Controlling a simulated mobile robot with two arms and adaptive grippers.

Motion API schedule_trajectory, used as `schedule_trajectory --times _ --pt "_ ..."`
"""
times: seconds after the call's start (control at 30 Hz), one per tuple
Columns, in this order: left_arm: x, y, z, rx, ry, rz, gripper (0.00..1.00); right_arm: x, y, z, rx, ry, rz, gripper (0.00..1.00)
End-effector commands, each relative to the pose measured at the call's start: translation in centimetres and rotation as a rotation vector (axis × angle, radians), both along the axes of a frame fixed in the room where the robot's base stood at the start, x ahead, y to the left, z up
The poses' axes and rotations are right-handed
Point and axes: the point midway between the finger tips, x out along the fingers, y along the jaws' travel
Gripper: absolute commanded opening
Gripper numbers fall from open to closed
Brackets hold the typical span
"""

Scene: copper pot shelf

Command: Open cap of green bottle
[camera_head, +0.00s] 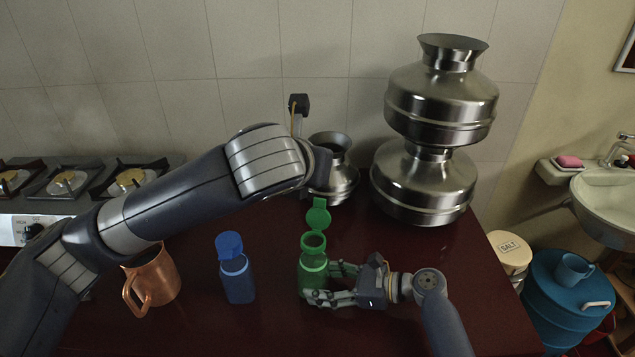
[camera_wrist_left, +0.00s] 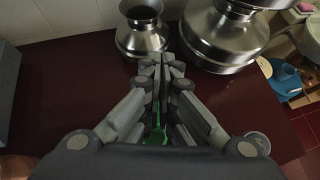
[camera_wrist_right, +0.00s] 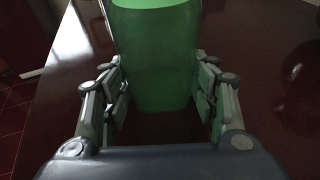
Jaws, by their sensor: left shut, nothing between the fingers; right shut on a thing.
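The green bottle (camera_head: 313,272) stands upright on the dark red table. Its round green cap (camera_head: 319,215) stands swung open above the neck, on the far side of the mouth. My right gripper (camera_head: 329,284) is shut on the bottle's body from the right. The bottle fills the space between its fingers in the right wrist view (camera_wrist_right: 155,60). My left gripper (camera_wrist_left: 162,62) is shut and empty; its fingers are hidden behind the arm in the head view. A bit of green (camera_wrist_left: 157,135) shows below its fingers in the left wrist view.
A blue bottle (camera_head: 236,276) with a blue cap and a copper mug (camera_head: 153,279) stand to the left. A small steel pot (camera_head: 333,178) and two stacked steel pots (camera_head: 436,105) stand behind. A stove (camera_head: 60,190) is at the far left. The table's right edge is bare.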

Motion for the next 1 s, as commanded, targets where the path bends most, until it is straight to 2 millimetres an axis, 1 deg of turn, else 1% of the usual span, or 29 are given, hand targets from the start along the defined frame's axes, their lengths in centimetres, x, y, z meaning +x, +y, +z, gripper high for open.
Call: schedule_trajectory --times 0.03,0.1,0.23,0.33,0.57,0.6,0.7,1.0 --pt "0.0 0.0 1.2 -0.001 -0.004 0.000 0.00 0.0 0.0 -0.1 -0.001 0.001 0.000 0.41" --pt "0.0 0.0 2.3 -0.001 -0.003 0.000 0.00 0.0 0.0 -0.1 -0.001 0.001 0.000 0.41" --pt "-0.1 0.0 3.7 0.000 -0.001 0.000 0.00 0.0 0.0 -0.1 -0.001 0.001 0.000 0.41" --pt "-0.1 0.0 4.2 0.000 0.000 0.000 0.00 0.0 0.0 -0.1 -0.001 0.001 0.000 0.41" --pt "-0.1 0.0 4.3 0.000 0.001 0.000 0.00 0.0 0.0 -0.1 -0.001 0.001 0.000 0.41" --pt "-0.1 0.0 4.3 0.000 0.001 0.000 0.00 0.0 0.0 -0.1 -0.001 0.001 0.000 0.57" --pt "-0.1 0.0 4.3 0.000 0.001 0.000 0.00 0.0 0.0 -0.1 -0.001 0.001 0.000 0.78" --pt "-0.1 0.0 4.3 0.000 0.001 0.000 0.00 0.0 0.0 0.0 0.000 0.000 0.000 0.78"
